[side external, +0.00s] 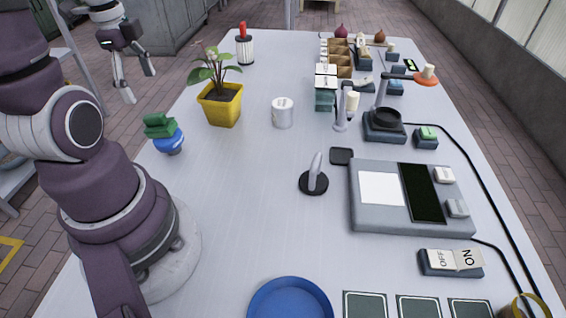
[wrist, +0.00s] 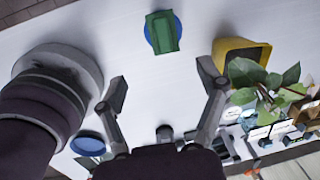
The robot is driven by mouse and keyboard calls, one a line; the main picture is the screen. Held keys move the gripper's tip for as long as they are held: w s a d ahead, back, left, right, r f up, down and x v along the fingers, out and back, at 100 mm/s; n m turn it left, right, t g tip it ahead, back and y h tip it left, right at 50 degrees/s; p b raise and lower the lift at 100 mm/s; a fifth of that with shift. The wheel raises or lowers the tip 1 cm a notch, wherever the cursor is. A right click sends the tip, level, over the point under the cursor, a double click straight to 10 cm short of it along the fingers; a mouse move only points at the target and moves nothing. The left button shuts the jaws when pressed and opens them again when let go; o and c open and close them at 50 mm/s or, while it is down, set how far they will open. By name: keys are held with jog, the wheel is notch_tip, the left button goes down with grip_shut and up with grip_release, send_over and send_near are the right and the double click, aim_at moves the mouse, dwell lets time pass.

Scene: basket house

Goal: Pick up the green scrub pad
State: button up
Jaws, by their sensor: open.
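The green scrub pad (side external: 159,126) rests on top of a small blue round holder (side external: 169,144) at the left edge of the table, beside my base. In the wrist view the green pad (wrist: 163,33) shows from above at the top middle, with the blue holder's rim (wrist: 148,36) around it. My gripper (side external: 139,83) is open and empty, raised beyond the table's left edge, apart from the pad. In the wrist view its two fingers (wrist: 169,90) are spread wide, with bare table between them.
A yellow pot (side external: 220,108) with a leafy plant stands close to the pad, on its far side. A white mug (side external: 282,112) stands to the right. A blue plate (side external: 290,300) lies at the near edge. The table between the mug and my base is clear.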

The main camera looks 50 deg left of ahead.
aim_at(162, 112)
jog(key=f, duration=0.3)
jog(key=a+f, duration=0.1)
jog(key=f, duration=0.6)
jog(key=shift+w+a+f, duration=0.25)
jog(key=shift+w+f, duration=0.05)
jog(key=shift+w, duration=0.1)
jog(key=c, duration=1.2)
notch_tip(162, 112, up, 9)
jog(key=shift+f, duration=0.1)
jog(key=shift+w+r, duration=0.15)
jog(key=shift+r, duration=0.1)
jog(key=shift+w+d+f+g+y, duration=0.1)
jog(key=shift+w+f+g+y, duration=0.05)
jog(key=shift+g, duration=0.35)
jog(key=shift+w+d+f+g+y, duration=0.1)
jog(key=shift+f+g+y, duration=0.05)
jog(key=shift+g, duration=0.35)
jog(key=shift+f, duration=0.35)
notch_tip(162, 112, down, 8)
jog(key=shift+r, duration=0.2)
